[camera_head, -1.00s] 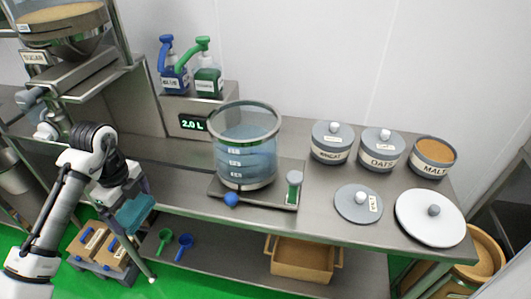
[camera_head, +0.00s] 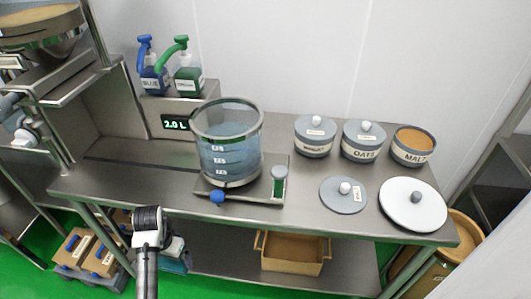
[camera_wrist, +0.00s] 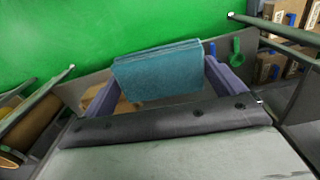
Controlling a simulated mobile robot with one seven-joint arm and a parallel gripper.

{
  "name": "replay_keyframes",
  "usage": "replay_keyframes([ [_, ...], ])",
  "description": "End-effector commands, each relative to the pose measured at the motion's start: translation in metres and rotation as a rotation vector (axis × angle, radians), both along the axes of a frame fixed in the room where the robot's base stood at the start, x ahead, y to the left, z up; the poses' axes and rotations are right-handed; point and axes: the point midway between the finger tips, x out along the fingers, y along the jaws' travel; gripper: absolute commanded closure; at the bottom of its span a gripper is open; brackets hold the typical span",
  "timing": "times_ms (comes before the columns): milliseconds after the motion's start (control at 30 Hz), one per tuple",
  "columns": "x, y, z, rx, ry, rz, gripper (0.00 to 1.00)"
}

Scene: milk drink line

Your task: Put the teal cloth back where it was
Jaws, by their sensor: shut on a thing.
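The teal cloth (camera_wrist: 157,75) hangs folded between the two purple fingers of my gripper (camera_wrist: 164,76) in the wrist view. My gripper is shut on it. In the head view the cloth (camera_head: 176,264) shows low in front of the steel table, beside my arm, which partly hides the gripper. The cloth is below the level of the tabletop, by its front edge. I cannot tell whether it touches the lower shelf.
The steel table (camera_head: 330,218) carries a glass tank (camera_head: 228,150), canisters and lids. Below are a tan crate (camera_head: 292,254) on the lower shelf and boxes (camera_head: 84,252) at left. A green scoop (camera_wrist: 237,55) shows in the wrist view. Green floor is open in front.

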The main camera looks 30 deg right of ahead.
Motion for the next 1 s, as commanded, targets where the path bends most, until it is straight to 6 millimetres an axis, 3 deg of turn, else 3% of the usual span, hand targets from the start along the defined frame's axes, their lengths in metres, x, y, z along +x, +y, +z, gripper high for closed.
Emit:
replay_keyframes([
  [33,-0.003,-0.007,-0.016,-0.009,0.007,0.088,0.30],
  [200,-0.008,-0.018,-0.058,-0.005,0.006,0.366,0.30],
  [500,-0.013,-0.031,-0.115,0.001,0.001,0.745,0.30],
  [800,-0.013,-0.031,-0.113,0.001,0.001,0.732,0.30],
  [833,-0.012,-0.030,-0.129,0.002,0.000,0.735,0.30],
  [1000,-0.012,-0.029,-0.162,0.002,-0.001,0.735,0.30],
])
